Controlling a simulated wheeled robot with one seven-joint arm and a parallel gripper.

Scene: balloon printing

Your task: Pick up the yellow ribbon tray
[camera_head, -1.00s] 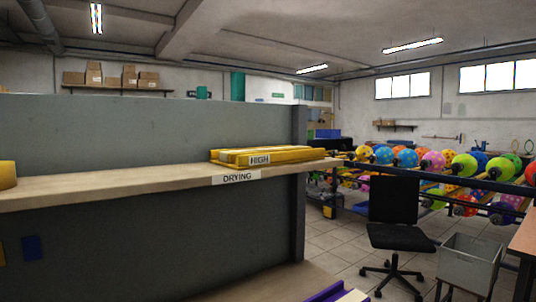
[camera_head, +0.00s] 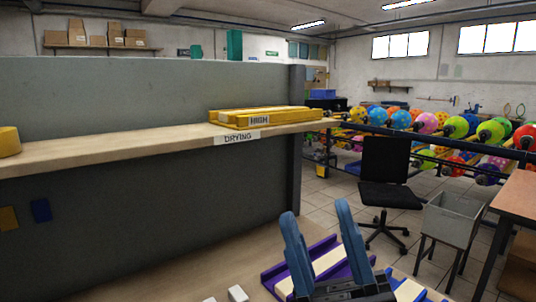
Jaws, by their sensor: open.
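The yellow ribbon tray (camera_head: 225,116), with a "HIGH" label on its front, lies flat on the wooden shelf (camera_head: 100,155) above a "DRYING" label. My gripper (camera_head: 316,214) has come into view at the bottom centre, with two blue-grey fingers spread apart and nothing between them. It is lower in the picture than the tray and to its right, clear of it. The gripper hides part of a purple tray (camera_head: 328,244) with pale strips on the lower surface behind it.
A grey panel (camera_head: 150,95) backs the shelf, ending at a dark post (camera_head: 296,130). A yellow round object (camera_head: 9,141) sits at the shelf's left end. A black chair (camera_head: 385,165) and grey bin (camera_head: 452,218) stand right. Small white blocks (camera_head: 237,293) lie on the lower surface.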

